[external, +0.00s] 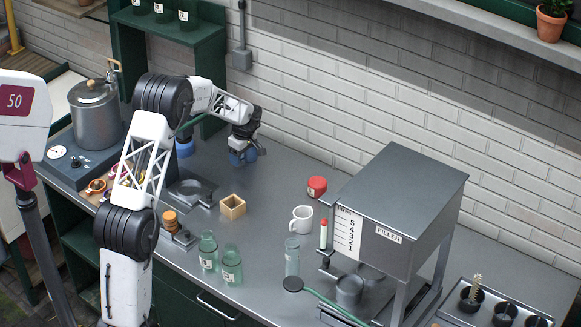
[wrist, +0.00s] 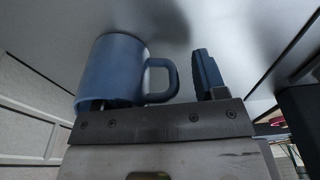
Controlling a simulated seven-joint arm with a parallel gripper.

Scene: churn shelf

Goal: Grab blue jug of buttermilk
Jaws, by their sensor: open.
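A blue jug (wrist: 110,68) with a loop handle fills the left of the wrist view, close in front of my gripper's base. A dark blue finger (wrist: 207,75) stands to the right of the handle, with a gap between them. The other finger is mostly hidden by the jug. In the external view my gripper (external: 246,152) is open and points down near the wall, with blue shapes around its tip. I cannot tell there where jug and fingers part, or whether they touch. Another blue object (external: 185,148) shows behind my arm, partly hidden.
A green shelf (external: 165,35) with bottles stands behind my arm. A wooden box (external: 232,207), red pot (external: 317,187), white mug (external: 302,219) and green glass bottles (external: 209,250) stand on the steel counter. A large filler machine (external: 400,200) is at the right. The counter's back middle is clear.

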